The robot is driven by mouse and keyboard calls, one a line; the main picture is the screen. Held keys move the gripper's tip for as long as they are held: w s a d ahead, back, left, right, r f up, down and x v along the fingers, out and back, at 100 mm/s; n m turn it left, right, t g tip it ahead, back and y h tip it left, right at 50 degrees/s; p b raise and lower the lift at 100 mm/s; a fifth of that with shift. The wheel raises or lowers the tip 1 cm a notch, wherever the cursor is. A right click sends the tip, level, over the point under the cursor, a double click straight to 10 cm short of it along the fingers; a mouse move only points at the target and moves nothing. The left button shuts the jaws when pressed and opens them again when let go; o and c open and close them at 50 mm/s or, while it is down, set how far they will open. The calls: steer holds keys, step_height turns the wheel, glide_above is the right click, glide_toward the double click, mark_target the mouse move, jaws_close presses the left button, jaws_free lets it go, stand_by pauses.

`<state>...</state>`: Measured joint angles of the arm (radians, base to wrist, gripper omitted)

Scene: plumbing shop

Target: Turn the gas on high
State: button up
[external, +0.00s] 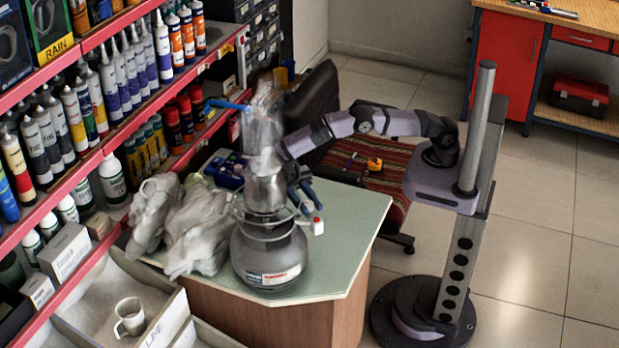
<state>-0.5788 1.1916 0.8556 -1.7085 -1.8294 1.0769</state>
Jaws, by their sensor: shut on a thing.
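A dark grey gas cylinder (270,262) stands upright on the green-topped counter. A metal pot-like vessel (266,188) sits above its collar. A small white knob with a red tip (318,227) sticks out at the cylinder's right side. My gripper (307,203) points down beside the vessel, just above the knob. It is shut, seemingly on the knob, but the contact is small and partly hidden. How far the knob is turned cannot be told. No flame can be made out.
Crumpled grey bags (196,230) lie left of the cylinder. A clear, hazy object (263,125) with a blue handle (226,104) rises behind the vessel. Shelves of tubes (95,100) line the left. The counter (340,228) is clear at right.

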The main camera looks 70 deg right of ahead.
steer(key=o, duration=0.8)
steer(key=shift+c, duration=0.2)
steer(key=b+v, duration=0.2)
steer(key=v, duration=0.5)
steer(key=shift+o, duration=0.7)
steer(key=shift+d, duration=0.15)
